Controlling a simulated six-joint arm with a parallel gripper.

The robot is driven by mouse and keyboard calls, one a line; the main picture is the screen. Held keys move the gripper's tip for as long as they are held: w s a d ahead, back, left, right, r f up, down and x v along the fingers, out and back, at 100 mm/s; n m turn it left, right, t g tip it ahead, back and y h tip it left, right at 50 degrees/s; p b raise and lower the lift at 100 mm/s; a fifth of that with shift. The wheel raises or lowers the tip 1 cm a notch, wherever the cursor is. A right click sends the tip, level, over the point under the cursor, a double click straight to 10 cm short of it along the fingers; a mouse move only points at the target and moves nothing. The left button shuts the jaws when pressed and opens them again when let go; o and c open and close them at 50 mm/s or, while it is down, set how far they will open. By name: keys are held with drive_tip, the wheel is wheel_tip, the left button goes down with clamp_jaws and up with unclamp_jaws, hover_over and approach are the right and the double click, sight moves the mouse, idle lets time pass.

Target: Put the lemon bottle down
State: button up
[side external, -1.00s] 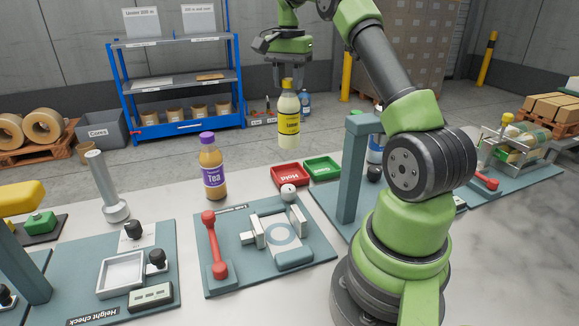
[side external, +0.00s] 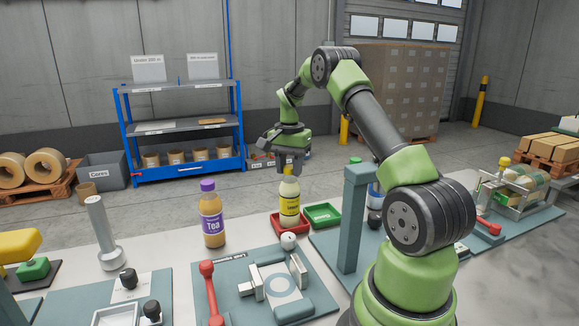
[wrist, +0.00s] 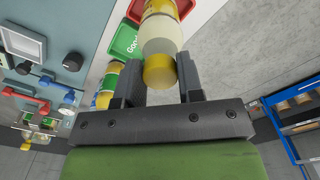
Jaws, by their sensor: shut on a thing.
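The lemon bottle (side external: 289,203) is pale with a yellow label and a yellow cap. It is upright at the red tray (side external: 276,227), its lower end overlapping the tray. I cannot tell whether its base touches the tray floor. My gripper (side external: 289,172) is above the bottle, shut on its upper part. In the wrist view, the bottle (wrist: 160,35) points away between the two fingers of my gripper (wrist: 160,88), cap nearest. The red tray (wrist: 186,7) shows partly behind it.
A green tray (side external: 323,214) marked Good sits right of the red one. A tea bottle (side external: 212,220) with a purple cap stands to the left. A fixture with a red lever (side external: 209,290) is in front. A teal post (side external: 354,215) stands to the right.

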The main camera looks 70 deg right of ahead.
drive_tip(key=o, duration=1)
drive_tip(key=shift+f, duration=0.1)
wheel_tip(320, 180, up, 11)
drive_tip(key=a+r+n+t, duration=0.1)
drive_tip(key=a+r+n, duration=0.2)
drive_tip(key=a+r, duration=0.45)
drive_tip(key=s+a+r+n+t, duration=0.15)
drive_tip(key=s+a+n, duration=0.25)
drive_tip(key=a, duration=0.6)
drive_tip(key=s+a+n+t, duration=0.3)
drive_tip(key=s+a+n, duration=0.15)
drive_tip(key=a, duration=0.45)
drive_tip(key=s+a+f, duration=0.1)
drive_tip(key=s, duration=0.1)
drive_tip(key=s+a+f+n+t+y, duration=0.1)
drive_tip(key=s, duration=0.1)
drive_tip(key=s+a+f+n+y, duration=0.1)
drive_tip(key=s+a+f, duration=0.1)
drive_tip(key=shift+s+a+t, duration=0.1)
drive_tip(key=shift+s+t, duration=0.15)
drive_tip(key=shift+t, duration=0.1)
